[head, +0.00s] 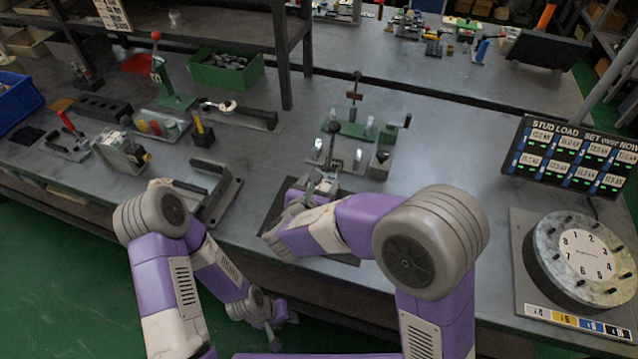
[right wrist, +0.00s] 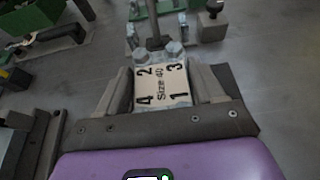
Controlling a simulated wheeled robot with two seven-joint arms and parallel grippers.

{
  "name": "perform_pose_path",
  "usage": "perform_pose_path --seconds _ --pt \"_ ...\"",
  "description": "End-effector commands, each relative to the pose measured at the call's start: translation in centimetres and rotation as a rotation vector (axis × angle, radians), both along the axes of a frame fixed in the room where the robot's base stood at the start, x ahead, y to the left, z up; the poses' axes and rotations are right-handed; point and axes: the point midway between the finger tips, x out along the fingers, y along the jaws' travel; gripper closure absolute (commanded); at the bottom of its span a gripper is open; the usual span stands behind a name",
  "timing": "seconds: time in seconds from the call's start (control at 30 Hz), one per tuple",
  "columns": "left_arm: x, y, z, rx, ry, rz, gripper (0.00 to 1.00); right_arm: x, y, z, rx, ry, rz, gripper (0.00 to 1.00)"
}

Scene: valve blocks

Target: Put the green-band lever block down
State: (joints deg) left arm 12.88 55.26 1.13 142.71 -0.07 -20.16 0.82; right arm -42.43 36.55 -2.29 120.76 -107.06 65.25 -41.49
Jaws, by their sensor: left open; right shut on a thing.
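The lever block (right wrist: 162,86) is in the right wrist view, between the two fingers of my right gripper (right wrist: 165,98). My left gripper (head: 271,338) is open and empty, low in front of the bench.
A green fixture (head: 352,130) with posts stands just behind the held block. A dark handled plate (head: 213,185) lies to the left. At right are a round numbered dial (head: 580,255) and a stud-load display (head: 575,155). Bare bench lies right of the fixture.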

Motion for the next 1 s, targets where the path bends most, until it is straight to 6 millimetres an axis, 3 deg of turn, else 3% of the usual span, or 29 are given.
perform_pose_path --seconds 0.17,0.2,0.33,0.7,1.0 --pt "0.0 0.0 -0.4 0.000 0.000 0.000 0.57 0.1 0.1 0.0 0.001 -0.010 0.000 1.00" --pt "0.0 0.0 -0.3 0.000 0.000 0.000 0.57 0.0 0.0 -0.3 0.000 0.000 0.000 0.27" --pt "0.0 0.0 -0.2 0.000 0.000 0.000 0.57 0.0 0.0 -0.2 0.000 0.001 0.000 0.07" --pt "0.0 0.0 0.2 0.000 0.000 0.000 0.57 0.0 0.0 0.2 -0.001 0.001 0.000 0.07" --pt "0.0 0.0 1.3 0.000 0.000 0.000 0.57 -5.1 1.8 2.5 0.000 0.000 0.007 0.07"
